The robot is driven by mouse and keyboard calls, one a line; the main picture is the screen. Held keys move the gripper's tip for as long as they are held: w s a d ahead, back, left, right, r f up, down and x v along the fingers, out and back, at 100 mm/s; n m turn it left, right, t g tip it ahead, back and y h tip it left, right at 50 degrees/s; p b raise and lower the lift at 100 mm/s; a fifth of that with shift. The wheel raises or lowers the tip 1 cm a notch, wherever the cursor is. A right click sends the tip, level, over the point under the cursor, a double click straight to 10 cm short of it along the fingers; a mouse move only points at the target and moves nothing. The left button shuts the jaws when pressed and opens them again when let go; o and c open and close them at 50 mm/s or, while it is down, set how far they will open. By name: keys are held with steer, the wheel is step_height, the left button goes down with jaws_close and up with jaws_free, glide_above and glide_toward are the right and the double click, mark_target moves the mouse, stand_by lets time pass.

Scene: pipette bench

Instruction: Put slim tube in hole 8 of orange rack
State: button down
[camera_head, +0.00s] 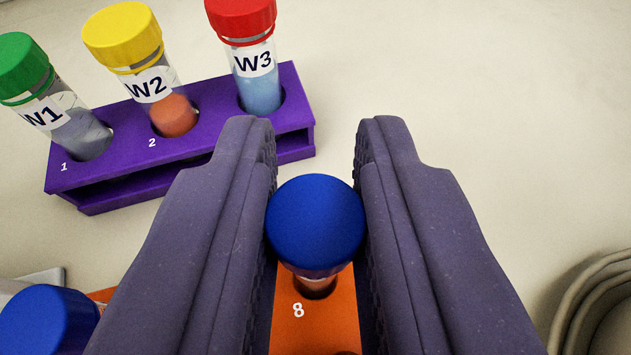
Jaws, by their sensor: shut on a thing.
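A slim tube with a blue cap (316,222) is between the two dark fingers of my gripper (316,200), which is shut on the cap. Below the cap, a short piece of the tube's body shows at a hole of the orange rack (318,325). The number 8 is printed just in front of that hole. The cap hides most of the tube, so I cannot tell how deep it sits. My fingers hide much of the orange rack.
A purple rack (210,148) at the upper left holds tubes W1 (62,120) with a green cap, W2 (150,85) with yellow and W3 (255,70) with red. Another blue cap (48,322) is at the lower left. A ridged round object (595,300) is at the lower right. The upper right is clear.

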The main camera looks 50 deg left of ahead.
steer(key=shift+f+b, duration=0.6)
steer(key=shift+f, duration=0.15)
steer(key=c, duration=0.9)
jaws_free()
steer(key=p+v, duration=0.2)
steer(key=v, duration=0.5)
steer(key=shift+s+d+r, duration=0.1)
steer(key=shift+s+d, duration=0.15)
